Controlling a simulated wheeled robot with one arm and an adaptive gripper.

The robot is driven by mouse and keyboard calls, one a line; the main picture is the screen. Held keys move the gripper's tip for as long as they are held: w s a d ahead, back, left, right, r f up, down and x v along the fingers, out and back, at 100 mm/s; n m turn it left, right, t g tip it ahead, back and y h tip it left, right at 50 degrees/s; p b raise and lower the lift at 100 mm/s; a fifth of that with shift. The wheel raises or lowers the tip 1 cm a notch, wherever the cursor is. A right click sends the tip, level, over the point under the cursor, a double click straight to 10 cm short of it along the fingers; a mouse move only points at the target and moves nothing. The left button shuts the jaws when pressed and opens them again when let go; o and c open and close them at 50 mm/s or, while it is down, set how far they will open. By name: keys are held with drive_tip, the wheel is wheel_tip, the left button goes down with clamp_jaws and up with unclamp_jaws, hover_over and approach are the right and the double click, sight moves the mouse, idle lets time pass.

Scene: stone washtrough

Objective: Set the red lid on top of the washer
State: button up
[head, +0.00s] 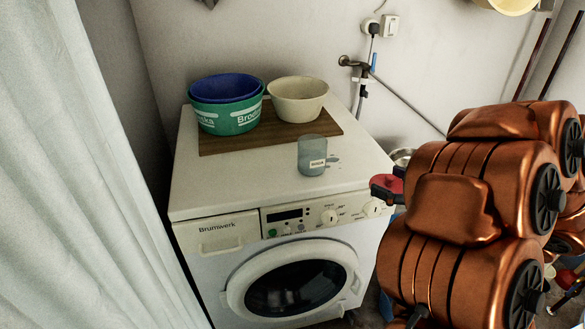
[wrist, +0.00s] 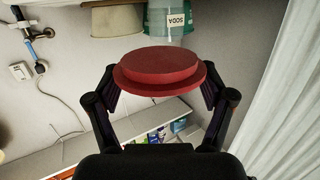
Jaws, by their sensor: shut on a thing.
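The red lid (wrist: 160,70) is held between the two fingers of my gripper (wrist: 160,90) in the wrist view. In the head view the lid (head: 387,186) shows as a small red patch at the washer's right front corner, mostly hidden by my copper-coloured arm. The washer (head: 250,185) is white, with a round door and a control panel on its front.
A brown board (head: 228,146) lies at the back of the washer top. It bears a green basin (head: 225,117) with a blue bowl (head: 226,87) in it and a cream bowl (head: 297,99). The washer top's front left is clear. A white curtain (head: 70,180) hangs at left.

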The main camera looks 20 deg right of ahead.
hover_over(368, 165)
drive_tip(key=shift+s+f, duration=0.1)
drive_tip(key=shift+f, duration=2.4)
drive_tip(key=shift+f, duration=0.1)
drive_tip(key=o, duration=0.8)
drive_tip(key=v, duration=1.2)
